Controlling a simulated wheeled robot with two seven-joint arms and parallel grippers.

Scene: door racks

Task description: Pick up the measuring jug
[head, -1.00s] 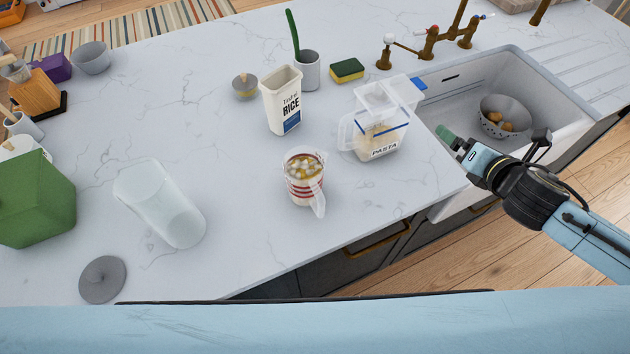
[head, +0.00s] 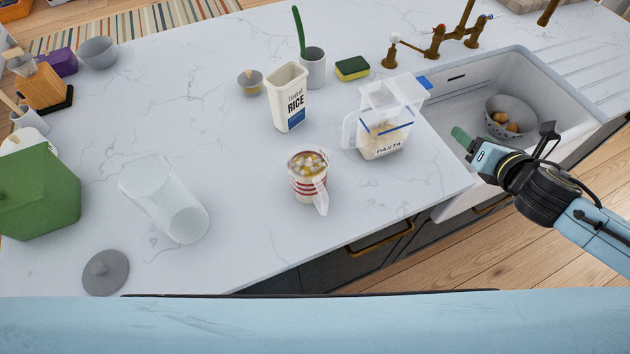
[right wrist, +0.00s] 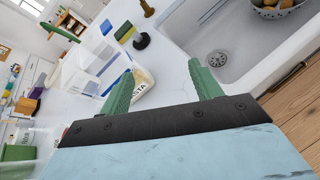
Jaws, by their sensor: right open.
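The measuring jug (head: 306,189) stands upright near the counter's front edge in the head view. It is clear with red bands, holds pale and yellowish pieces, and its handle points toward the front edge. My right gripper (head: 463,139) is well to the right of the jug, above the sink's near left edge, empty and apart from everything. In the right wrist view its two green fingers (right wrist: 160,82) are spread wide with nothing between them. My left gripper is not in view.
A pasta container (head: 388,147) with its lid open stands between jug and right gripper. A rice container (head: 288,110) is behind the jug. The sink (head: 460,100) holds a colander (head: 511,107).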

